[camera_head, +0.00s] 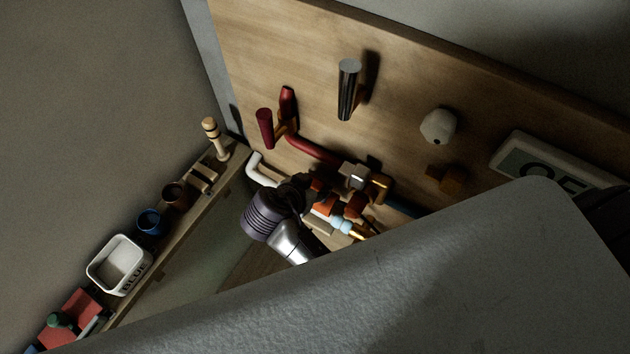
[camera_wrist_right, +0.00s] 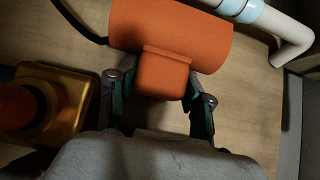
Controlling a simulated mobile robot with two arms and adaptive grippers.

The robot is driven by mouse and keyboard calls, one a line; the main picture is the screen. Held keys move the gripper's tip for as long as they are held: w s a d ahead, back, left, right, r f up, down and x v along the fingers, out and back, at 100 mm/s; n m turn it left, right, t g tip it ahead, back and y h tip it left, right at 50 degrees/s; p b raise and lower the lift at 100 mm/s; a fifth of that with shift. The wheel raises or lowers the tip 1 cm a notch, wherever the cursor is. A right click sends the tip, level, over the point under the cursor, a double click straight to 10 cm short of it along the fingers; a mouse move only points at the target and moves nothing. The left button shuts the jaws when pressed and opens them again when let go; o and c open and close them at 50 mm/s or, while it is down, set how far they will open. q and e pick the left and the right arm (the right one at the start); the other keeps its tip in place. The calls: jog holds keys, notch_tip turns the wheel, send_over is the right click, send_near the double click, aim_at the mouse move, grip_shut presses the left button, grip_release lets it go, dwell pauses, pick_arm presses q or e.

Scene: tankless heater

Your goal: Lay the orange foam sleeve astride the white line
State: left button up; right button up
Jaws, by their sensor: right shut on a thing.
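The orange foam sleeve (camera_wrist_right: 172,35) is a thick orange half-round piece with a block-shaped grip. My right gripper (camera_wrist_right: 160,90) is shut on that grip, one finger on each side. The white line (camera_wrist_right: 290,28) with pale blue bands runs past the sleeve's upper right in the wrist view and bends down at the right. The sleeve looks beside it; whether they touch I cannot tell. In the head view the white line (camera_head: 258,169) shows left of my right gripper (camera_head: 308,194), which partly hides the orange sleeve (camera_head: 325,204). My left gripper is not in view.
A wooden board (camera_head: 320,55) carries a red pipe (camera_head: 312,149), a dark cylinder (camera_head: 348,90), a white knob (camera_head: 438,126) and a sign (camera_head: 540,160). A brass fitting (camera_wrist_right: 75,100) stands close left of my gripper. A shelf at left holds a white bin (camera_head: 118,264) and cups.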

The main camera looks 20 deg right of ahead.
jog(key=shift+f+b, duration=1.45)
jog(key=shift+f, duration=0.3)
